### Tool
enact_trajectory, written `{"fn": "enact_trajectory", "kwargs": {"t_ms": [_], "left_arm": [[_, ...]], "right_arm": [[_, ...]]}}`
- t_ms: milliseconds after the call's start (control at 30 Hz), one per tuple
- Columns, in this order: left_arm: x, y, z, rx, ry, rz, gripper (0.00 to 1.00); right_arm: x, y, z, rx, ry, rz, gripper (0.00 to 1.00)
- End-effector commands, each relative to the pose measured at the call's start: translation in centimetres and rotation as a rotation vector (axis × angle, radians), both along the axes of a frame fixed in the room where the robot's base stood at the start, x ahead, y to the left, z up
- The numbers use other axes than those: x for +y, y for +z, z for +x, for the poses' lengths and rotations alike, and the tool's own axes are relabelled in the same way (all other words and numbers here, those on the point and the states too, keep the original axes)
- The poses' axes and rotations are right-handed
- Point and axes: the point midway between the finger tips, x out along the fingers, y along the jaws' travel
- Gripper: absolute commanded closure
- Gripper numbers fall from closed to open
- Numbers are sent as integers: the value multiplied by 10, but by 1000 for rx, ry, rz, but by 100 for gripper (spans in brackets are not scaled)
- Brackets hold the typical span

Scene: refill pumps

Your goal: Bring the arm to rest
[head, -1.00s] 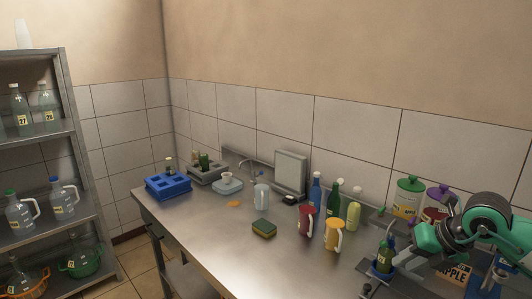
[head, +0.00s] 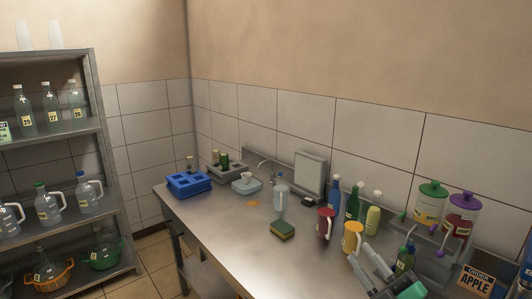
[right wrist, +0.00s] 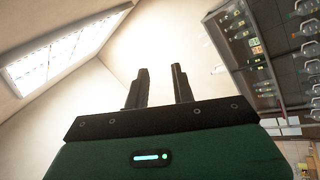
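My right gripper (head: 359,251) shows at the lower right of the head view, above the front part of the steel counter, with part of its green body at the bottom edge. In the right wrist view its two dark fingers (right wrist: 160,68) point up and stand apart, with nothing between them. Behind them are the plain wall and a bright ceiling panel (right wrist: 55,65). My left gripper is in neither view.
The steel counter (head: 230,229) is clear at its front left. A red mug (head: 325,226), a yellow mug (head: 352,238), a sponge (head: 282,229) and a green bottle (head: 405,259) stand near the gripper. A shelf (head: 110,170) stands left.

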Motion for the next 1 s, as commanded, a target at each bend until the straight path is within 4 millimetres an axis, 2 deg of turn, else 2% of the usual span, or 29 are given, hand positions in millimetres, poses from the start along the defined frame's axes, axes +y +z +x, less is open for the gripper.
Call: {"fn": "enact_trajectory", "kwargs": {"t_ms": [167, 267, 367, 400, 533, 600, 700, 900, 967, 1000], "left_arm": [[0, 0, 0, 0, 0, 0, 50], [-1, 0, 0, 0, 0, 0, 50], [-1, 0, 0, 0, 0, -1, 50], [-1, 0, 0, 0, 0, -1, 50], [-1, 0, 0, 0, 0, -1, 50], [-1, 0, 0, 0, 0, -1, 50], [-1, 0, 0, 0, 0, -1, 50], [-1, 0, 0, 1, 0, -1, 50], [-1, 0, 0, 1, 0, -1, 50], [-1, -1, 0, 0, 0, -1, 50]], "right_arm": [[-41, -65, -2, 306, -256, 248, 75], [-59, -115, -16, 514, -391, 346, 75], [-71, -168, -42, 745, -513, 418, 75], [-73, -190, -56, 844, -554, 439, 75], [-70, -251, -109, 1154, -659, 479, 75], [-66, -274, -137, 1293, -692, 484, 75], [-58, -296, -171, 1459, -717, 484, 75], [-40, -323, -234, 1735, -730, 468, 75], [-35, -328, -253, 1815, -729, 460, 75], [-35, -340, -246, 1811, -730, 454, 75]]}}
